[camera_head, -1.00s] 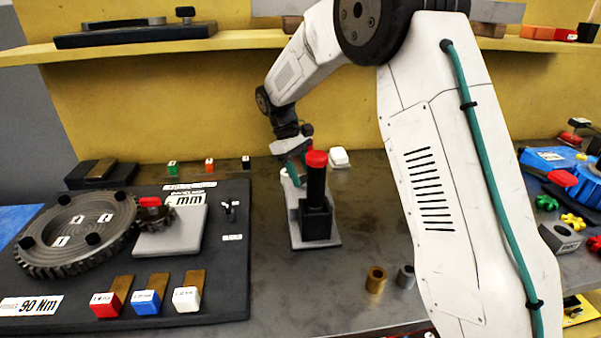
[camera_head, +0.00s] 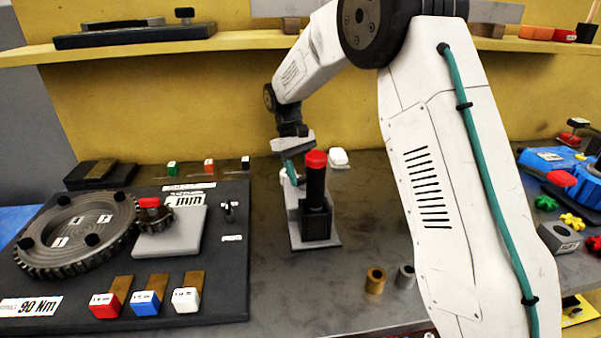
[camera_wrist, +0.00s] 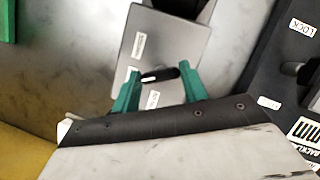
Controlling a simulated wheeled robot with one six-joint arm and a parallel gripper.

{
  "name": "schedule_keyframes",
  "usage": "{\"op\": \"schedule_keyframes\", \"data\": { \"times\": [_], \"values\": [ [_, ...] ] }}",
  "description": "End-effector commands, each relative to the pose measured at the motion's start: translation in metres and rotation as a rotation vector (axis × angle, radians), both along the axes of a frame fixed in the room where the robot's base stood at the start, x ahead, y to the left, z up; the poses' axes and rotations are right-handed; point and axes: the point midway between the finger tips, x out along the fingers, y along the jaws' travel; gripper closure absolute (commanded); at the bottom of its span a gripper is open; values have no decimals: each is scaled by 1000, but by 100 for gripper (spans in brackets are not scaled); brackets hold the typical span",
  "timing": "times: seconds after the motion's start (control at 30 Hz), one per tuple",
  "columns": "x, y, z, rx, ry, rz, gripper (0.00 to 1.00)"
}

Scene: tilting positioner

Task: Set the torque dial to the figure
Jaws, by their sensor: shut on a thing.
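In the wrist view, a small black dial knob (camera_wrist: 159,75) with a white-tipped end sits on a pale plate (camera_wrist: 118,92) with small white labels around it. My gripper (camera_wrist: 160,70) has its green fingers shut on the knob, one at each end. In the head view my gripper (camera_head: 291,174) is at the far end of a grey base plate (camera_head: 318,243), behind a black post with a red top (camera_head: 316,160). The knob is hidden there. A white placard reading 90 Nm (camera_head: 38,307) lies at the front left. The label figures by the knob are too small to read.
A black board with a large gear (camera_head: 75,232) and red, blue and white blocks (camera_head: 146,303) lies left of the base plate. Two small bushings (camera_head: 375,281) stand at the right front. A white block (camera_head: 338,158) lies behind the post. Bare bench lies around the base plate.

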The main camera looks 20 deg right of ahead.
Motion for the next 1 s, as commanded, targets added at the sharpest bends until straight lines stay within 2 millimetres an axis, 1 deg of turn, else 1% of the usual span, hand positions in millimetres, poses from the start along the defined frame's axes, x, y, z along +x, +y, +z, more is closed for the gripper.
{"op": "schedule_keyframes", "data": {
  "times": [0.07, 0.1, 0.17, 0.5, 0.57, 0.67, 0.7, 0.73, 0.8, 1.0],
  "values": [
    [2, 0, 1, 1, -6, 0, 79],
    [2, 0, 1, 0, -7, 1, 51],
    [2, 0, 1, 1, -6, 0, 35],
    [2, 0, 3, 0, -3, 0, 35],
    [4, 1, 7, 0, -4, 0, 35],
    [10, 3, 20, 0, -7, 1, 35],
    [13, 4, 28, 0, -7, 1, 35],
    [16, 5, 31, 1, -7, 2, 35],
    [34, 12, 27, 1, -4, 2, 35],
    [78, 27, 27, 1, -4, 2, 35]
  ]
}}
